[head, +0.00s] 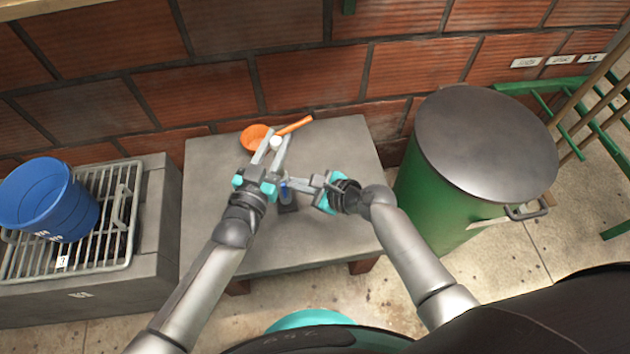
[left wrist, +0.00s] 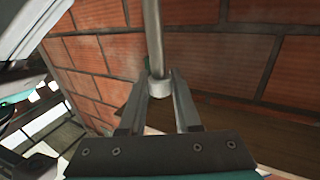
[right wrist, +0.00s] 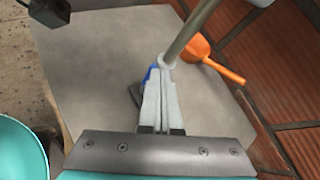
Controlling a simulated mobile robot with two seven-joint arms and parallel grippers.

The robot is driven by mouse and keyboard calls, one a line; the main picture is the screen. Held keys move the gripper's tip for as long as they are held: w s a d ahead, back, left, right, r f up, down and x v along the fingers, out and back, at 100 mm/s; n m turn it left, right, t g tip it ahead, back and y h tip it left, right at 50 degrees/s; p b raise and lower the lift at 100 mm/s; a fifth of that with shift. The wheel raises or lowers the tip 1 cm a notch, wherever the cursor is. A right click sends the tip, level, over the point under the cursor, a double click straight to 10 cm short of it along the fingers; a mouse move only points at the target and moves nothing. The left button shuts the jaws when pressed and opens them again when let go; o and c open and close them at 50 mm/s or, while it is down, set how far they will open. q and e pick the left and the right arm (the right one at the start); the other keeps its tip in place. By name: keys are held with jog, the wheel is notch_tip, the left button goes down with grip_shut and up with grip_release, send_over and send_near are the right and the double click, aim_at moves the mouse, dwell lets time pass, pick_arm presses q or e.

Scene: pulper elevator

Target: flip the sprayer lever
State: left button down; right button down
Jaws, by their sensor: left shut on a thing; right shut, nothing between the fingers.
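The sprayer shows as a grey metal tube (left wrist: 153,35) with a pale collar in the left wrist view; the tube also shows in the right wrist view (right wrist: 190,30). My left gripper (head: 274,150) is shut on the sprayer at a pale, rounded part (head: 276,142). My right gripper (head: 290,184) is shut and empty, lower down, its fingertips close to the lower end of the tube. A small blue part (right wrist: 151,73) shows beside those fingertips; I cannot tell whether it is the lever. Whether the right fingers touch the sprayer is unclear. The fingers partly hide it.
The grey table (head: 340,150) is mostly bare. An orange scoop (head: 256,137) lies at its back, near the brick wall. A green barrel (head: 440,205) with a grey lid stands at right. A blue bucket (head: 45,205) sits on a metal rack (head: 120,215) at left.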

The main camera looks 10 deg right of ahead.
jog(key=w+d+v, duration=0.1)
jog(key=v, duration=1.1)
jog(key=shift+w+d+r, duration=0.2)
jog(key=shift+d+r, duration=0.05)
jog(key=shift+d, duration=0.05)
pick_arm(q)
jog(key=c, duration=0.5)
grip_release()
jog(key=v, duration=1.2)
